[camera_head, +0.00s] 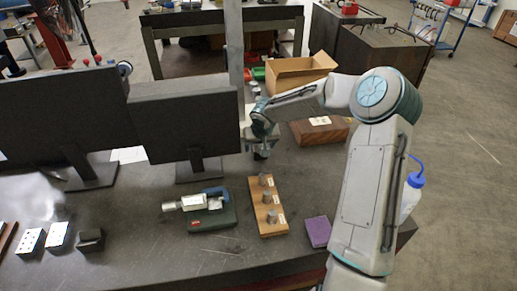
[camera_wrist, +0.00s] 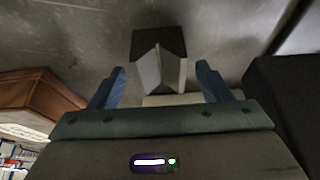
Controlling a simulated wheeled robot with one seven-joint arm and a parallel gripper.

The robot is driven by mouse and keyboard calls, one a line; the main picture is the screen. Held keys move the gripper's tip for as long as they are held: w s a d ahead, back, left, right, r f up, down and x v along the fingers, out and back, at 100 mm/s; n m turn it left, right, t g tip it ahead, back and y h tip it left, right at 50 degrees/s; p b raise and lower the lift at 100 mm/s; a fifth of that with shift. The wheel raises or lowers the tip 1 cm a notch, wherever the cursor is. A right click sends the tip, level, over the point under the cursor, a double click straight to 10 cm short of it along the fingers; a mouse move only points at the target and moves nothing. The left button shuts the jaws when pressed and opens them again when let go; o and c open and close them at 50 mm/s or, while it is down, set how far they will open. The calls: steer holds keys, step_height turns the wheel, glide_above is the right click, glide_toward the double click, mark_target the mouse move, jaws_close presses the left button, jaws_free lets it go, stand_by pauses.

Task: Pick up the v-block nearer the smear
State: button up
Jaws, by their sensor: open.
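A dark v-block (camera_wrist: 158,45) with a pale, notched face stands ahead of my gripper (camera_wrist: 161,80) in the wrist view. My gripper is open, with its blue fingers apart and the block centred beyond the gap. I see no finger contact with it. In the head view my gripper (camera_head: 261,152) points down over the back of the table, right of the monitors, and largely hides what is under it. A black block (camera_head: 90,240) sits at the front left; I cannot tell whether it is a v-block. A pale, shiny patch (camera_head: 35,195) on the left tabletop may be the smear.
Two monitors (camera_head: 185,122) stand left of my gripper. A wooden box (camera_head: 320,131) is close on its right, also at left in the wrist view (camera_wrist: 45,95). A wooden peg board (camera_head: 264,220), a micrometer (camera_head: 200,202) and a purple block (camera_head: 318,231) lie in front.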

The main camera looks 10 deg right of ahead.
steer(key=shift+w+f, duration=0.25)
steer(key=shift+f, duration=0.4)
steer(key=c, duration=1.4)
steer(key=shift+r, duration=0.1)
jaws_close()
steer(key=shift+r, duration=0.15)
